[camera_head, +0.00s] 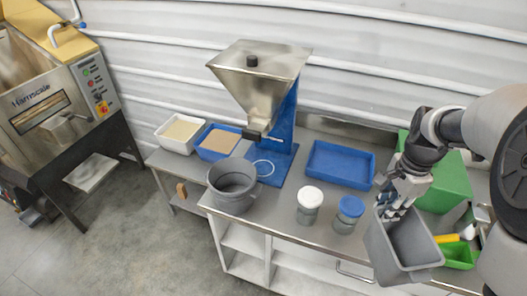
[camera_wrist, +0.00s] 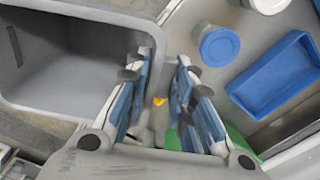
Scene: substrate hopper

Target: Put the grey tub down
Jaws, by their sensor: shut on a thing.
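The grey tub (camera_head: 381,251) is a deep rectangular tub at the front right of the bench in the head view. It overlaps the bench's front edge in the picture and looks tilted. I cannot tell whether its base touches anything. My gripper (camera_head: 393,209) is at its upper rim, with the fingers closed on its wall. In the wrist view the tub (camera_wrist: 50,97) fills the left side, its open mouth facing the camera and its inside looking empty. My gripper (camera_wrist: 163,75) shows there with the tub's wall by its fingers; the exact contact is partly hidden.
On the metal bench (camera_head: 283,208) are a white-lided jar (camera_head: 309,198), a blue-lidded jar (camera_head: 348,210), a blue tray (camera_head: 340,165) and a round grey pot (camera_head: 233,190) below the hopper (camera_head: 258,75). A green box (camera_head: 450,187) and green tray (camera_head: 460,257) are at the right.

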